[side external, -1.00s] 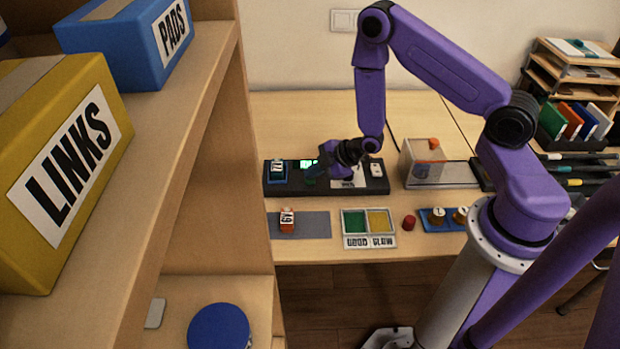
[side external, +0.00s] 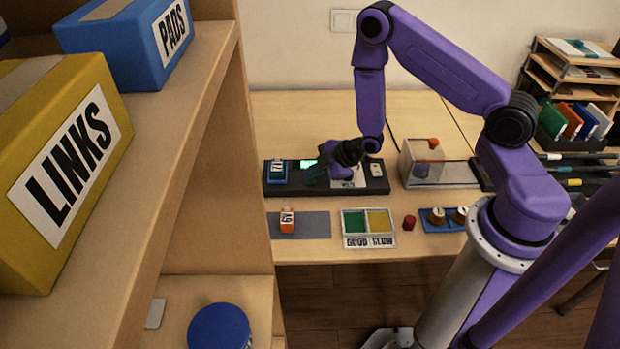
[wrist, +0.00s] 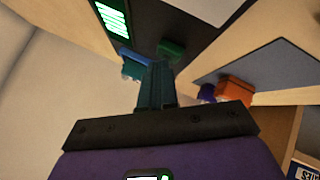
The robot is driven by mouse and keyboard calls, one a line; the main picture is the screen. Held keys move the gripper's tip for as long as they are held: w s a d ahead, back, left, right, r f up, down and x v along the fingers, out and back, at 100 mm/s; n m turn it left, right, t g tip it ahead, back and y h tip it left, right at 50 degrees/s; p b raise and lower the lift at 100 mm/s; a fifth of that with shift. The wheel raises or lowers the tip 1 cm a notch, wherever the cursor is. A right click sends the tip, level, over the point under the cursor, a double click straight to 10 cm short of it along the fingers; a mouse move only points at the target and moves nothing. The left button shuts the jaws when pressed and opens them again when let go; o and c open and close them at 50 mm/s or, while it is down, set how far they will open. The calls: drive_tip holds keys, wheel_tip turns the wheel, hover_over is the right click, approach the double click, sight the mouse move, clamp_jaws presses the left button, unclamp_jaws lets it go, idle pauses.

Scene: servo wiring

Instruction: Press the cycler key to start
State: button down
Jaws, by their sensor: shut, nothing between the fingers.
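The black cycler console (side external: 377,186) lies on the table with a lit green display (side external: 308,163). In the wrist view, a green key (wrist: 172,47) sits on the dark console, close to my fingertips; whether they touch it cannot be told. In the side view, my gripper hides the key. My gripper (side external: 316,178) is shut and empty, pointing down low over the console, just right of the blue dock. Its teal fingers (wrist: 157,72) are together in the wrist view. A teal block with a white label (side external: 278,167) sits in the blue dock (side external: 275,180).
An orange labelled block (side external: 287,220) stands on a grey mat (side external: 315,225). Beside it are a tray (side external: 368,209) with green and yellow compartments, a red cylinder (side external: 409,222) and a blue board (side external: 433,226). A clear box (side external: 412,165) stands right of the console. Shelving (side external: 215,130) fills the left.

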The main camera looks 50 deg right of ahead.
sight(313, 180)
drive_tip(key=shift+r, duration=0.7)
drive_tip(key=shift+r, duration=2.5)
